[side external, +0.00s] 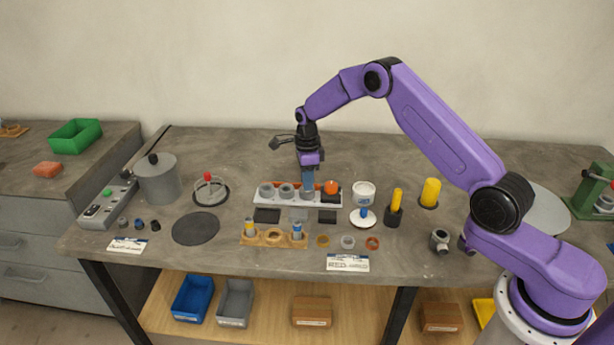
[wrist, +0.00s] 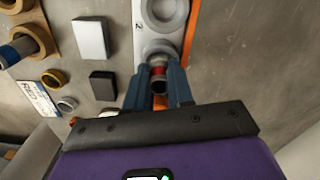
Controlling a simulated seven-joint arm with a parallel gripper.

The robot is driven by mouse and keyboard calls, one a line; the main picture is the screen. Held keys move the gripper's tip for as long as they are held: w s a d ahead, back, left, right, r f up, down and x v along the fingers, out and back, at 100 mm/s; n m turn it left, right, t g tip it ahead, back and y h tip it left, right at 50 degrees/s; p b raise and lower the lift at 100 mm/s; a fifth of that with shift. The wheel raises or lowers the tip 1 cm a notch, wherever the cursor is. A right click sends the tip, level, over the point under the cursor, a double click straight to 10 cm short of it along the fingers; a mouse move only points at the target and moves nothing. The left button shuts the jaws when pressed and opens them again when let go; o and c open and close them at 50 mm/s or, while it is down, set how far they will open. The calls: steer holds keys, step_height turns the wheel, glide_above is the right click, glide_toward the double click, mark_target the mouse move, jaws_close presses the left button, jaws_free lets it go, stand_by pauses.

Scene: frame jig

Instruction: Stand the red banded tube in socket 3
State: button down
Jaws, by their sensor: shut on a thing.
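My gripper (side external: 308,178) is over the white socket rail (side external: 297,201) in the side view, its blue fingers pointing down near the rail's right half. In the wrist view my gripper (wrist: 158,74) is shut on the red banded tube (wrist: 158,71), whose red band and dark open end show between the fingers. A grey socket (wrist: 160,50) is just beyond the tube, and another socket (wrist: 165,10) lies farther up, with a "2" printed between them. The fingers hide the tube in the side view. I cannot tell whether its lower end is inside a socket.
An orange dome (side external: 332,187) sits close right of the fingers. A white cup (side external: 363,192) and yellow cylinders (side external: 430,192) stand farther right. A wooden rack (side external: 273,238) with banded tubes is in front, and a grey pot (side external: 160,180) is at left.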

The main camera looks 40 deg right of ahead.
steer(key=shift+f, duration=0.15)
steer(key=c, duration=0.8)
jaws_free()
steer(key=shift+o, duration=0.2)
steer(key=shift+r, duration=0.75)
steer(key=shift+r, duration=0.1)
steer(key=shift+r, duration=3.4)
